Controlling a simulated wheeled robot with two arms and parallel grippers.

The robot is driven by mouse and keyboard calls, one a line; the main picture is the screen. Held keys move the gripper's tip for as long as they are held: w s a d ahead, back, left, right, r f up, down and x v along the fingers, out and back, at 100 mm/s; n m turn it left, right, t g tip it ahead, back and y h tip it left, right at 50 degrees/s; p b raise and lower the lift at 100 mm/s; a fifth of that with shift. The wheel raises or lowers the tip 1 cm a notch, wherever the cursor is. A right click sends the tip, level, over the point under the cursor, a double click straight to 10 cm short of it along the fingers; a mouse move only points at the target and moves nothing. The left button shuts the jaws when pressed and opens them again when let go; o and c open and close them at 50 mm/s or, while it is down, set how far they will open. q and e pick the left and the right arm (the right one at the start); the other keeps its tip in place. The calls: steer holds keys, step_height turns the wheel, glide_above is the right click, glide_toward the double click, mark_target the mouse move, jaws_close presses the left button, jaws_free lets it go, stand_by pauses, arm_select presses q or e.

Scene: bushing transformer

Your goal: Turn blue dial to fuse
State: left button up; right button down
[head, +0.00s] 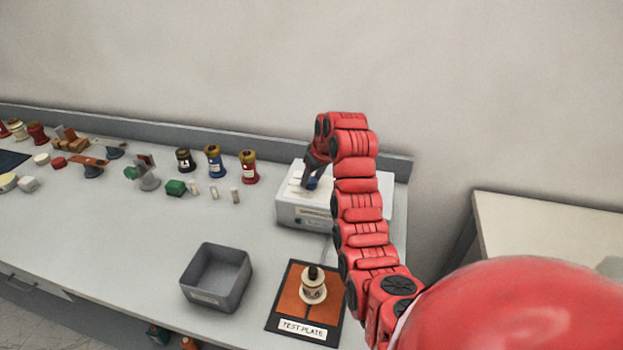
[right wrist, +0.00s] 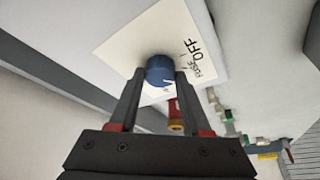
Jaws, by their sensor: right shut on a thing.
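The blue dial (right wrist: 160,70) sits on a white label plate (right wrist: 125,48) printed with OFF and FUSE, on top of a white box (head: 305,212). A white pointer mark shows on the dial's lower edge in the right wrist view. My right gripper (right wrist: 158,78) is shut on the dial, one finger on each side of it. In the head view the dial (head: 311,183) shows small beneath my right gripper (head: 312,178), partly hidden by it. My left gripper is not in view.
A grey bin (head: 216,276) and a test plate (head: 298,305) bearing a cream bushing (head: 313,286) stand in front of the box. Several coloured bushings, such as a red one (head: 249,166), and small blocks stand to the left. The bench (head: 120,235) is clear at centre left.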

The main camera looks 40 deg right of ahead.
steer(key=shift+n, duration=0.6)
steer(key=shift+y, duration=0.3)
steer(key=shift+c, duration=1.8)
jaws_free()
steer(key=shift+r, duration=0.1)
